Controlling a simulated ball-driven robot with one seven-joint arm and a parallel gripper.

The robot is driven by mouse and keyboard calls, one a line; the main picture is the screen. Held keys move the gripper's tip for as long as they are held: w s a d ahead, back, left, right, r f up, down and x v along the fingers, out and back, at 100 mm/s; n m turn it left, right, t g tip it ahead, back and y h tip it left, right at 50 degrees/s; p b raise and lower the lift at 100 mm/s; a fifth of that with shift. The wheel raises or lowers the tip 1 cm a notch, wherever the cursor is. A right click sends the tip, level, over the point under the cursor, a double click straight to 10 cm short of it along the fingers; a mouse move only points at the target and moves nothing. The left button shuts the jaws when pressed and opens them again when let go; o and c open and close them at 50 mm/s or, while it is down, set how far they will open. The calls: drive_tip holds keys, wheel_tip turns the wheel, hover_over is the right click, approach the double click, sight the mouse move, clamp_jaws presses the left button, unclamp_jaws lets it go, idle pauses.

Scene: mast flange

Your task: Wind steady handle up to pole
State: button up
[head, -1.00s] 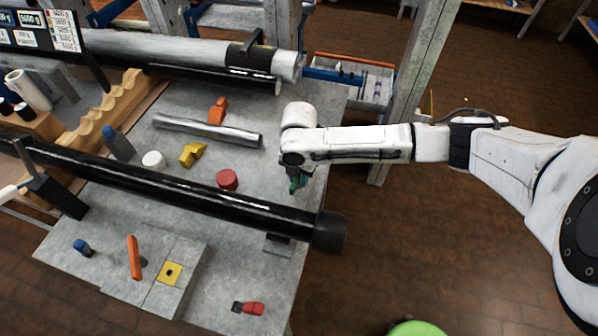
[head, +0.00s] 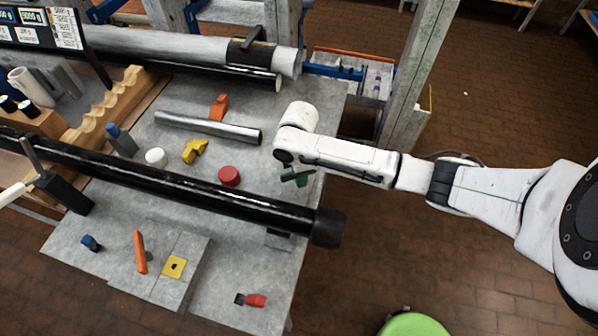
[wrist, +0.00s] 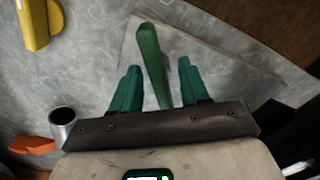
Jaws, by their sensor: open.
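My gripper (wrist: 158,66) has two green fingers, open and apart, in the wrist view. A slim green handle (wrist: 150,50) stands between them, with gaps on both sides. A pale plate (wrist: 200,65) lies beneath it. In the head view my gripper (head: 290,172) is mostly hidden under my white wrist, and a green bar (head: 301,174) shows beside it; the head view does not separate finger from handle clearly. A long black pole (head: 180,187) runs across the bench in front of my gripper and ends in a dark collar (head: 328,228). The steady's body is not clear.
A steel bar (head: 207,128), an orange block (head: 219,107), a yellow block (head: 195,151) and a red round piece (head: 229,176) lie left of my gripper on the grey bench (head: 255,150). A grey-and-black pole (head: 180,48) lies behind. An upright post (head: 415,75) stands to the right.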

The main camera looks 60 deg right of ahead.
drive_tip(key=shift+r, duration=2.55)
